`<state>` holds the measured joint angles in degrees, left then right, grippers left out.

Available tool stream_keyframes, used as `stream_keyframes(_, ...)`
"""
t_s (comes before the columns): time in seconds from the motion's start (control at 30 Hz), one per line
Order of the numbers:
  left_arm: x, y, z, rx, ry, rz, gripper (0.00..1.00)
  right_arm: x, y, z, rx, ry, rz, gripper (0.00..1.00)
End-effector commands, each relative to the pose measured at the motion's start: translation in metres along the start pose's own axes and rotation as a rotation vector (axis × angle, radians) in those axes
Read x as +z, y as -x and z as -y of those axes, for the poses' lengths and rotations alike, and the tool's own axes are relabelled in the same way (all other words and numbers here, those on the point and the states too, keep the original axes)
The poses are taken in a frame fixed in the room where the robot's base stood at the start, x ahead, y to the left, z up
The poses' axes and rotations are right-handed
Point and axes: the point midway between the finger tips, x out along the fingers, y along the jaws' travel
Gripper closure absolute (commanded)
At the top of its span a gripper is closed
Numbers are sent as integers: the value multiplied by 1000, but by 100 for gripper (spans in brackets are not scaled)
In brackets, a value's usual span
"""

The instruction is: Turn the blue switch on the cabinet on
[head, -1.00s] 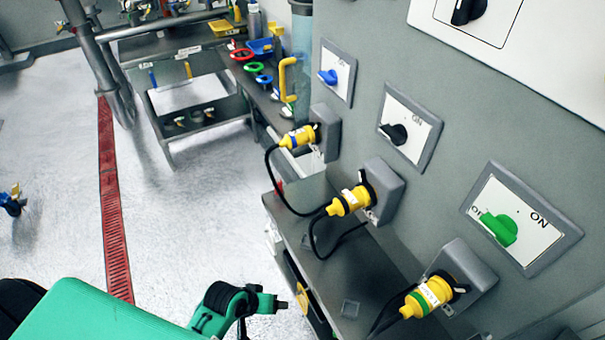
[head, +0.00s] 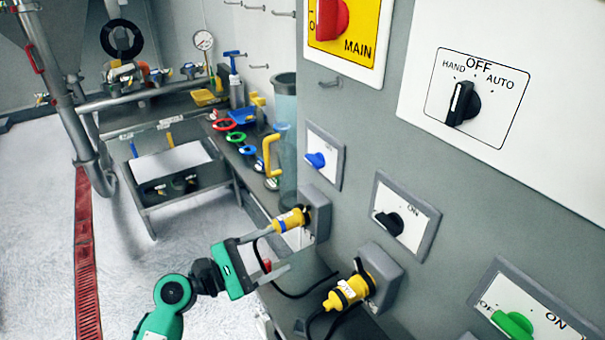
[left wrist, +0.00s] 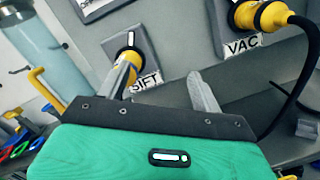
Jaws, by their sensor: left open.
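The blue switch (head: 316,159) is a small knob on a white plate in a grey frame on the cabinet (head: 345,120). Its handle lies roughly sideways; its lettering is too small to read. My left gripper (head: 282,250) is open and empty, below and a little left of the switch, apart from it. In the left wrist view the open fingers (left wrist: 162,66) point at the cabinet face. One finger overlaps the yellow plug labelled SIFT (left wrist: 129,60); I cannot tell if they touch. The blue knob is not visible there. My right gripper is not in view.
Yellow plugs (head: 349,291) with black cables jut from the cabinet below the switches. A black switch (head: 389,222) and a green switch (head: 513,323) are to the right. A clear cylinder (head: 285,125) and yellow handle (head: 271,155) stand left of the blue switch.

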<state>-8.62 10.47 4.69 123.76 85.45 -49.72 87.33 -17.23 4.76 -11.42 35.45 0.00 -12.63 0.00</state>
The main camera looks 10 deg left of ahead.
Motion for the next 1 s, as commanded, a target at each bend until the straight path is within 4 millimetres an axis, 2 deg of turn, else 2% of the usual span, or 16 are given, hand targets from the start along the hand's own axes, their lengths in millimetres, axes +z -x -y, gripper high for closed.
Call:
stream_keyframes(0.03,9,-1,-18,40,95,50,34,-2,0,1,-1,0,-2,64)
stream_keyframes(0.1,19,0,-40,88,236,122,34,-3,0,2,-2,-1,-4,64)
stream_keyframes(0.2,30,3,-64,133,397,207,34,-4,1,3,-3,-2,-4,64)
stream_keyframes(0.3,35,6,-79,156,500,261,34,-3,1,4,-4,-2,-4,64)
stream_keyframes(0.47,41,1,-89,165,549,289,34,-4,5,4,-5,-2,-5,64)
stream_keyframes(0.57,45,-12,-92,165,549,289,34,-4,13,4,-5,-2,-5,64)
stream_keyframes(1.0,66,-97,-112,164,546,287,34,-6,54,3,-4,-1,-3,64)
